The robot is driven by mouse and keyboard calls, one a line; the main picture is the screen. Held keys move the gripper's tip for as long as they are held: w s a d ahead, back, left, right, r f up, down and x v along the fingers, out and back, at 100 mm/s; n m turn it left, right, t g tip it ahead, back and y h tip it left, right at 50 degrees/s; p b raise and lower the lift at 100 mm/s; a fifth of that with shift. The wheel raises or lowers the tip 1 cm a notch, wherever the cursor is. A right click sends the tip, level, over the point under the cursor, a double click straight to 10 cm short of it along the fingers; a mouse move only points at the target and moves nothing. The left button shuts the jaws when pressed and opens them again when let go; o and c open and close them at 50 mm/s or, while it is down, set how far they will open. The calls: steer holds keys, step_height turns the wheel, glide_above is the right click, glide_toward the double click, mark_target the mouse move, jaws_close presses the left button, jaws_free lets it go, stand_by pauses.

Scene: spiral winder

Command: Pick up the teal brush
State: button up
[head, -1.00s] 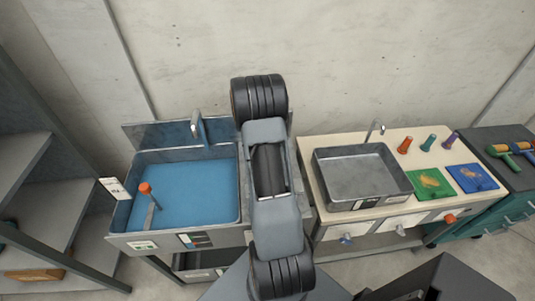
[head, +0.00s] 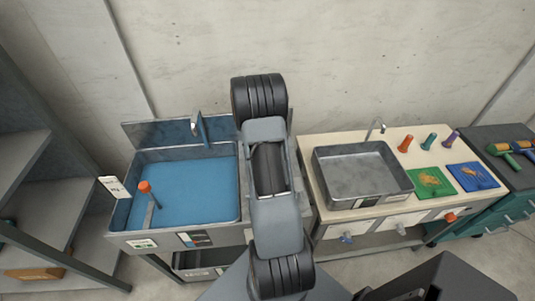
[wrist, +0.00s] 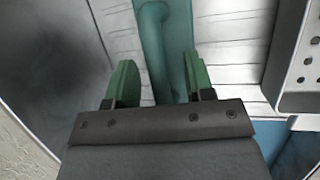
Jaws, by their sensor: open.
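A small teal upright piece (head: 429,141) stands between an orange one and a purple one on the cream counter at the right in the head view; I cannot tell whether it is the teal brush. In the wrist view my gripper (wrist: 155,82) is open, its two green fingers apart. A teal strip with a rounded teal tube (wrist: 156,45) lies beyond and between the fingers. I cannot tell what it is or how far off. Nothing is visibly held. My arm hides the gripper in the head view.
A blue-floored sink (head: 190,193) with an orange-topped upright stick (head: 146,190) is at left. A grey metal basin (head: 360,178) sits in the cream counter (head: 312,160). Green (head: 430,182) and blue mats (head: 472,177) lie beside it. Shelves (head: 65,240) stand far left.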

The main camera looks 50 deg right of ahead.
jaws_close()
stand_by(0.4)
stand_by(0.4)
steer(key=shift+r, duration=0.45)
step_height(320, 180, up, 2)
steer(key=shift+r+b, duration=0.15)
steer(key=shift+b, duration=0.2)
steer(key=s+a+r+b, duration=0.3)
steer(key=s+a+r, duration=0.1)
steer(key=a+r, duration=0.6)
steer(key=shift+a+r, duration=0.15)
steer(key=shift+a, duration=1.55)
